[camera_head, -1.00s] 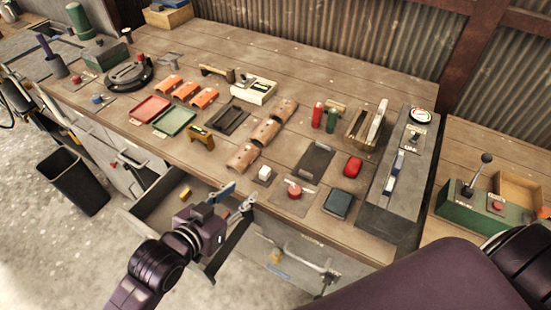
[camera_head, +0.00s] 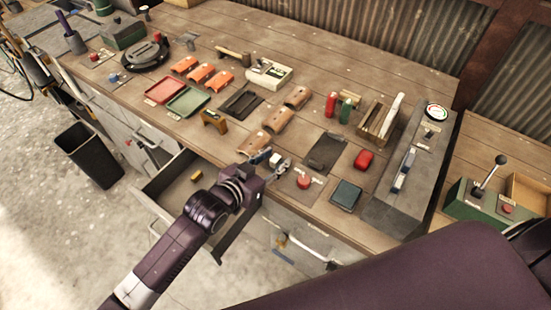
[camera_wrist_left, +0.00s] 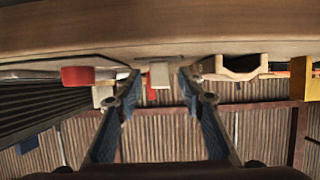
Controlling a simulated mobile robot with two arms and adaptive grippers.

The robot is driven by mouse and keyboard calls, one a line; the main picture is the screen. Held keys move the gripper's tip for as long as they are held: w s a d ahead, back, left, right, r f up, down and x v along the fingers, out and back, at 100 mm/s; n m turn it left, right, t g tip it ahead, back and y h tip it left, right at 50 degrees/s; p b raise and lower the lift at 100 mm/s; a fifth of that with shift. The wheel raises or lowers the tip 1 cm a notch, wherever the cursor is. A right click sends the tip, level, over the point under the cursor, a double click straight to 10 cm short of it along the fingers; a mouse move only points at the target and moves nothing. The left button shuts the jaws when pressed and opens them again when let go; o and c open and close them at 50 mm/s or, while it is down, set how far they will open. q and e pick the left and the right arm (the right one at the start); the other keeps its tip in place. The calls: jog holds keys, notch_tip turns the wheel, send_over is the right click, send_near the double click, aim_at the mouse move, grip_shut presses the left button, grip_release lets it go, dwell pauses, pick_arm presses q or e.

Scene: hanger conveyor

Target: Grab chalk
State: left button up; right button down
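A small white block (camera_head: 276,158), which looks like the chalk, is at the front edge of the workbench, partly hidden by my left gripper. My left gripper (camera_head: 270,163) is open, with its fingers reaching to the block from the front. In the left wrist view the white block (camera_wrist_left: 159,75) shows between the spread fingertips (camera_wrist_left: 158,85), with clear gaps on both sides. The fingers do not touch it there. My right gripper is not in view.
A dark tray (camera_head: 326,152) and a red object (camera_head: 364,159) lie further right. An open drawer (camera_head: 165,185) juts out below my left arm.

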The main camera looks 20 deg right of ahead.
pick_arm(q)
jog(key=shift+c, duration=0.6)
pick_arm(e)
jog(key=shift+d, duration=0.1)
pick_arm(q)
grip_shut()
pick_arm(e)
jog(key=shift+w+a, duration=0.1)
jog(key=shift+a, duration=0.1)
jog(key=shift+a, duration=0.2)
